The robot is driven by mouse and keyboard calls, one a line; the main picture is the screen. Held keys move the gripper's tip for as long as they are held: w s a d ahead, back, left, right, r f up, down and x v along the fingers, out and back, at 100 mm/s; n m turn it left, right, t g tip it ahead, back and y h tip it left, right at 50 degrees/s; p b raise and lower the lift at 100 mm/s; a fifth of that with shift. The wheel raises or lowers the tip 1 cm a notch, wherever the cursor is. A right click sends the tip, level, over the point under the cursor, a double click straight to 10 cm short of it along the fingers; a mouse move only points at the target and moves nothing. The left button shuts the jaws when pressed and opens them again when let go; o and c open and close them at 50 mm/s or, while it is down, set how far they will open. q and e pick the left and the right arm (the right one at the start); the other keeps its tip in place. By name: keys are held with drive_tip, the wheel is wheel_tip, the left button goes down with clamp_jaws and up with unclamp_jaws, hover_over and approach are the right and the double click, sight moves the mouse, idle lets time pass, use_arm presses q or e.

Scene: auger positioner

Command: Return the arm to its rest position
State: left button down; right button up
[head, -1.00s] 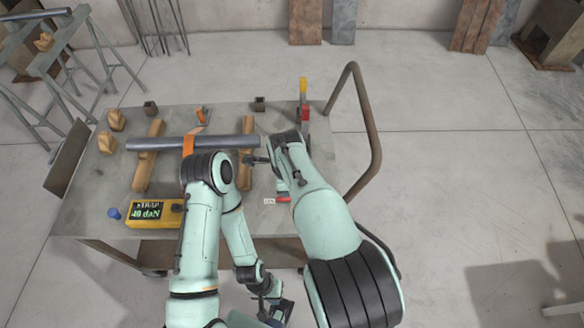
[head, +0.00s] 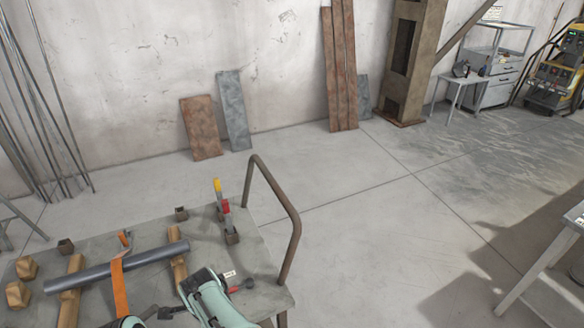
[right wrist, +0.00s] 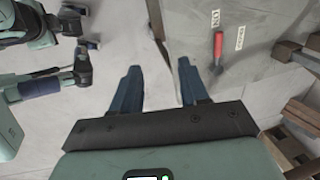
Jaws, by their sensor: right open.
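My right gripper (right wrist: 160,80) is open in the right wrist view, with nothing between its two blue fingers. It is over the floor beside the table's edge.
The steel table (head: 208,240) carries small wooden blocks (head: 20,294) and a red and yellow clamp (head: 224,208). A bent tube handle (head: 290,215) rises at its right end. A red-handled tool (right wrist: 218,44) lies near the table edge. Open floor (head: 380,230) is to the right.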

drive_tip(key=s+d+f+n+g+p, duration=0.1)
drive_tip(key=s+d+f+n+g, duration=0.25)
drive_tip(key=d+f, duration=1.85)
use_arm(q)
drive_tip(key=r, duration=0.1)
drive_tip(key=r+p, duration=0.1)
drive_tip(key=shift+w+r, duration=0.35)
drive_tip(key=shift+r, duration=0.05)
use_arm(e)
drive_tip(key=s+d+f+n+y, duration=0.1)
drive_tip(key=s+d+f+n, duration=0.1)
drive_tip(key=s, duration=0.8)
drive_tip(key=s+d+f+n+y, duration=0.1)
drive_tip(key=s+d+f+n, duration=0.2)
drive_tip(key=s+d, duration=0.3)
drive_tip(key=s+f, duration=0.1)
drive_tip(key=s, duration=0.3)
drive_tip(key=shift+f+n+y, duration=0.25)
drive_tip(key=shift+n+y, duration=0.05)
drive_tip(key=shift+n, duration=0.05)
drive_tip(key=shift+t, duration=0.25)
